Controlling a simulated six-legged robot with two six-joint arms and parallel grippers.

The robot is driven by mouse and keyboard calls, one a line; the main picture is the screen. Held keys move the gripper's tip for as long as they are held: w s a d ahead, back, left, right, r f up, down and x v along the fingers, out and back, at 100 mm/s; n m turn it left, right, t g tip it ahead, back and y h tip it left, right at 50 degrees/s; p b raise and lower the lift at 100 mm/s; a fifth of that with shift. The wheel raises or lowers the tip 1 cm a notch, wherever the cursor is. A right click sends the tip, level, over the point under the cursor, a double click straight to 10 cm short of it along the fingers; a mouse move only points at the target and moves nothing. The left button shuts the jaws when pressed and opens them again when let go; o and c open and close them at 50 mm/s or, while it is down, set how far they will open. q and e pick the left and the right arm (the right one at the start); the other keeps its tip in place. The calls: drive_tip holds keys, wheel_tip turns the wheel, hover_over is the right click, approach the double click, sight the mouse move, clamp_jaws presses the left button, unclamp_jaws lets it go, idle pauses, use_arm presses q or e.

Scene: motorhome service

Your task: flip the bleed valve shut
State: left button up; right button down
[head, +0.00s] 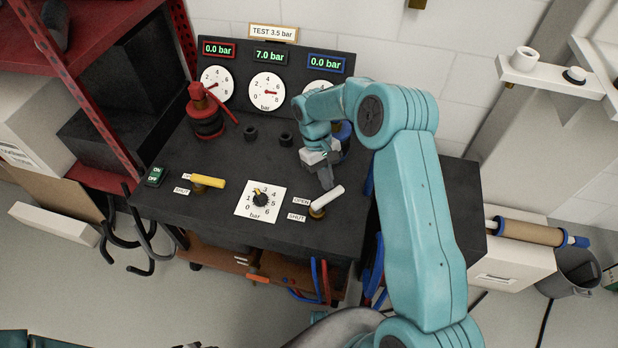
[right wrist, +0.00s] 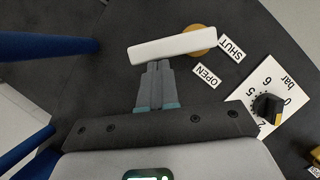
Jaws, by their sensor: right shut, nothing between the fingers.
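The bleed valve's white lever (head: 327,198) sits at the front right of the dark bench top, on a brass base (head: 317,212). It points up and right, away from its OPEN label (head: 302,201) and SHUT label (head: 297,217). The lever also shows in the right wrist view (right wrist: 170,47), reaching left from its base. My right gripper (head: 327,184) is shut and empty, pointing down just behind the lever. In the right wrist view its fingertips (right wrist: 158,66) are at the lever's long edge; I cannot tell whether they touch. My left gripper is not in view.
A dial knob (head: 260,199) on a white plate lies left of the lever, and a yellow lever (head: 208,181) further left. A red-and-black fitting (head: 206,115) stands before the gauge panel (head: 270,65). My right arm hides the bench's right part.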

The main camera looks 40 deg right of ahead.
sight(336, 193)
drive_tip(key=s+m, duration=0.1)
drive_tip(key=m, duration=0.1)
drive_tip(key=s+m+y, duration=0.1)
drive_tip(key=s+d+m+y, duration=0.1)
drive_tip(key=m, duration=0.1)
drive_tip(key=shift+m+t, duration=0.3)
drive_tip(key=shift+s+a+m+t+y, duration=0.1)
drive_tip(key=shift+s+m+t+y, duration=0.35)
drive_tip(key=shift+m, duration=0.6)
drive_tip(key=shift+s+a+m+t+y, duration=0.15)
drive_tip(key=shift+s+m, duration=0.45)
drive_tip(key=shift+m, duration=0.45)
drive_tip(key=p+v, duration=0.2)
drive_tip(key=v, duration=1.4)
drive_tip(key=shift+r, duration=0.15)
drive_tip(key=shift+d, duration=0.1)
